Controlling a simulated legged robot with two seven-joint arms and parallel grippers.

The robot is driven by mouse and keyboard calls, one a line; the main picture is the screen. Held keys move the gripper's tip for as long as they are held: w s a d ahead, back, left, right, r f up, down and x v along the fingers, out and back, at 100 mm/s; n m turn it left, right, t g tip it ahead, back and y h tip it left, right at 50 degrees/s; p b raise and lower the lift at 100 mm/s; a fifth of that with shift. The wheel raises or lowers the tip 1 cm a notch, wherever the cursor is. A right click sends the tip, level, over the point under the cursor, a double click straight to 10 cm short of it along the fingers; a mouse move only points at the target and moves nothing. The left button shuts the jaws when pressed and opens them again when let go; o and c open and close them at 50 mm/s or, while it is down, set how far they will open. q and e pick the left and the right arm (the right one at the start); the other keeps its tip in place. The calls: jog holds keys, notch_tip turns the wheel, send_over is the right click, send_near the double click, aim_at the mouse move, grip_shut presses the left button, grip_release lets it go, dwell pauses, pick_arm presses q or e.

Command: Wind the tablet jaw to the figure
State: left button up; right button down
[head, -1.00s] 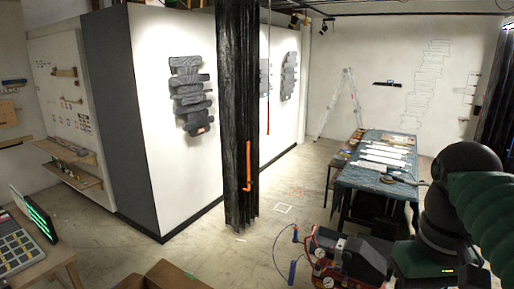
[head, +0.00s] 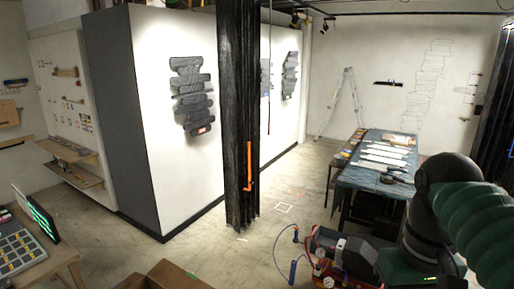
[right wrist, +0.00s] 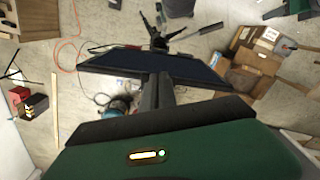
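A dark tablet-like screen (head: 41,217) with glowing green marks stands tilted at the left edge in the head view. A flat panel with a grid of squares (head: 18,250) lies beside it on a wooden table (head: 62,262). I cannot make out a jaw or read a figure. My right arm is bent at the right edge of the head view, its hand outside that picture. In the right wrist view a dark T-shaped part (right wrist: 158,95) rises from my green and black wrist; I cannot see separate fingertips or a held object. My left gripper is out of view.
A cloth-covered table (head: 372,175) and red machine (head: 325,245) stand right. Cardboard boxes (right wrist: 255,60) show in the wrist view. Floor left of the pillar is clear.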

jog(key=shift+s+a+f, duration=0.1)
jog(key=shift+s+a, duration=0.05)
notch_tip(320, 180, up, 6)
dwell(0.6)
